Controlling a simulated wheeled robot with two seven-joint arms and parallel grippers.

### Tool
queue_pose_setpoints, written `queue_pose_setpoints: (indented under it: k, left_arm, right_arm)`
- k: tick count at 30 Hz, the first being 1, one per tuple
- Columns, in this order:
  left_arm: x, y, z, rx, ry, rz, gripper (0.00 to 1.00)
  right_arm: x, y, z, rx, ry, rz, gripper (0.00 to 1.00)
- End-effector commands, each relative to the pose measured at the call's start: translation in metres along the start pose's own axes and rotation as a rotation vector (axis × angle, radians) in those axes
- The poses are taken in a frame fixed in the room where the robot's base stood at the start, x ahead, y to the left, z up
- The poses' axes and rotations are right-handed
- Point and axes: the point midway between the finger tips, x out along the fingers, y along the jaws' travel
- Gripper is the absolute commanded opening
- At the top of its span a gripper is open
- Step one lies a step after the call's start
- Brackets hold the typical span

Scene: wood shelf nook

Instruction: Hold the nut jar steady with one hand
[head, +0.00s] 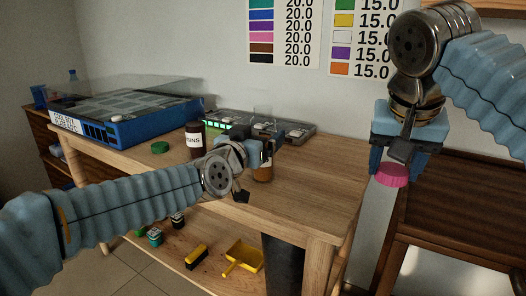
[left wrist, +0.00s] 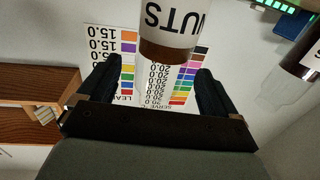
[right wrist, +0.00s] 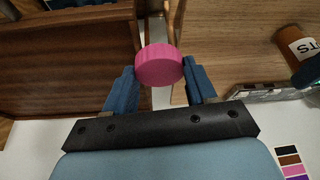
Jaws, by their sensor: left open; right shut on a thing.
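The nut jar (head: 263,173), with a white label and brown contents, stands on the wooden table, partly hidden by my left gripper (head: 262,148). In the left wrist view the jar (left wrist: 168,45) shows its label upside down, just ahead of and between the fingers. My left gripper is open, and no finger visibly touches the jar. My right gripper (head: 398,160) is shut on a pink lid (head: 392,176), held in the air right of the table. The lid (right wrist: 160,66) sits between the fingertips in the right wrist view, where the nut jar (right wrist: 298,48) also shows at the right.
A dark raisins jar (head: 195,141) and a green lid (head: 160,147) are left of my left gripper. A grey tray device (head: 225,117) and a blue box (head: 125,122) stand behind. A yellow dustpan (head: 244,256) lies on the lower shelf. The table's right front is clear.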

Motion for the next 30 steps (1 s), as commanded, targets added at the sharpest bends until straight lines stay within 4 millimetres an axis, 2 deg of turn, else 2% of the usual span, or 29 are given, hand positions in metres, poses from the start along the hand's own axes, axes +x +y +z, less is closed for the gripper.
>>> queue_pose_setpoints:
  k: [5,9,21,23,30]
  left_arm:
    - [0.027,-0.001,0.007,0.002,-0.004,-0.001,0.92]
    - [0.043,-0.001,0.005,0.001,-0.001,0.0,0.92]
    - [0.048,-0.001,0.005,0.0,-0.001,0.001,0.92]
    - [0.048,-0.001,0.005,0.001,-0.001,0.001,0.86]
    - [0.048,0.0,0.005,0.001,-0.001,0.001,0.49]
  right_arm:
    - [0.002,0.0,0.001,0.0,0.0,0.0,0.28]
    - [-0.001,0.0,0.0,0.0,0.0,0.0,0.28]
    - [0.0,0.0,0.0,0.0,0.0,0.0,0.28]
    - [0.0,0.0,0.0,0.0,0.0,0.0,0.28]
    - [0.0,0.0,0.0,0.0,0.0,0.0,0.28]
